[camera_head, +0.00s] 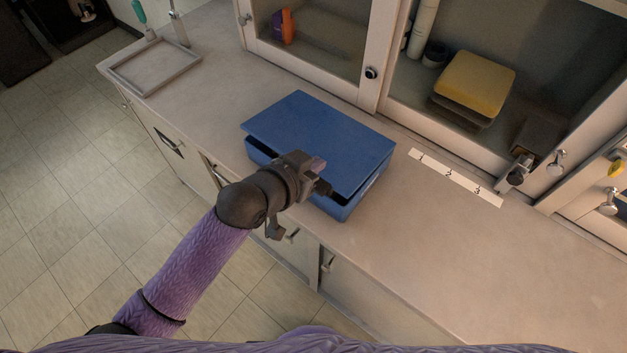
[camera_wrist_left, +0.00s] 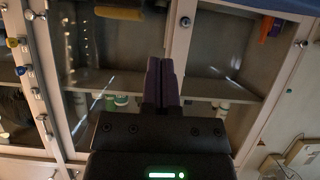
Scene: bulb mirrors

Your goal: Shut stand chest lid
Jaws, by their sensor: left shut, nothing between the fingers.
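The blue chest (camera_head: 345,212) stands on the counter below the wall cabinet, in the middle of the head view. Its flat blue lid (camera_head: 320,130) lies low over the box, with a dark gap showing under its front edge. My left gripper (camera_head: 318,168) is over the front part of the lid and hides some of that edge; I cannot tell whether it touches. In the left wrist view its two purple fingers (camera_wrist_left: 163,82) are together with nothing between them. The chest is not clear in that view. My right gripper is not in view.
Glass-fronted cabinet doors (camera_head: 371,72) rise close behind the chest. A yellow box (camera_head: 475,84) sits inside the cabinet. A numbered white strip (camera_head: 455,177) lies right of the chest, and an empty tray (camera_head: 154,68) lies far left. The counter at right is clear.

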